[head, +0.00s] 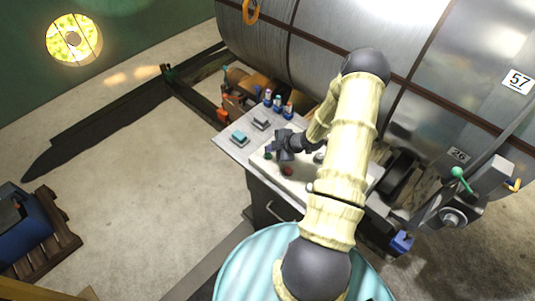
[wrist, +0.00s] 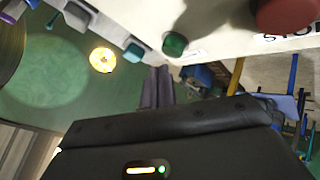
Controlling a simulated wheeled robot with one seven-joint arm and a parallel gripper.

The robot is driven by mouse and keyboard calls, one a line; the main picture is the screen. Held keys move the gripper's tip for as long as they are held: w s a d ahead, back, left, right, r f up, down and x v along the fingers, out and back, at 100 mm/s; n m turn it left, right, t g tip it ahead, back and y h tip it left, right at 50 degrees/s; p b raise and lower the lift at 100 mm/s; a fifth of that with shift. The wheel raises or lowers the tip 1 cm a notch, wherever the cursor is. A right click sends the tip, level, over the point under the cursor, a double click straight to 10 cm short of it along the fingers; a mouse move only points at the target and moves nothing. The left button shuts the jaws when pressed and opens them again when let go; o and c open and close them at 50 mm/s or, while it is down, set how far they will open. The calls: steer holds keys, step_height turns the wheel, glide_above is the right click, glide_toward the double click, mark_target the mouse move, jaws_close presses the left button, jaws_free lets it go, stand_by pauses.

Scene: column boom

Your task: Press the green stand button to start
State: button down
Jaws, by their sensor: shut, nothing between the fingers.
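The green button (head: 268,155) sits on the pale panel of the stand, just left of my gripper in the head view. In the wrist view the green button (wrist: 174,43) shows near the top middle, on the panel's edge side. My gripper (head: 281,154) is over the panel, close to the button. In the wrist view the gripper's fingers (wrist: 157,74) are together and empty, with their tips just below and left of the green button. A visible gap lies between them in that picture; I cannot tell its depth. A red button (head: 288,170) with partly cut-off lettering beside it (wrist: 287,14) is nearby.
On the stand's top are a teal-topped block (head: 239,137), a grey block (head: 261,122) and small bottles (head: 277,101). A large metal cylinder (head: 310,45) is behind. A blue crate on a pallet (head: 30,225) stands at the left. The floor between is clear.

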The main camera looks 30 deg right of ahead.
mark_target(270, 155)
steer(key=shift+f+b, duration=0.4)
steer(key=shift+b, duration=0.05)
steer(key=shift+f+b, duration=0.45)
steer(key=shift+f, duration=0.05)
stand_by(0.9)
stand_by(0.3)
steer(key=shift+r+p, duration=0.65)
steer(key=shift+r, duration=0.3)
steer(key=shift+r+p, duration=1.8)
steer(key=shift+r, duration=0.75)
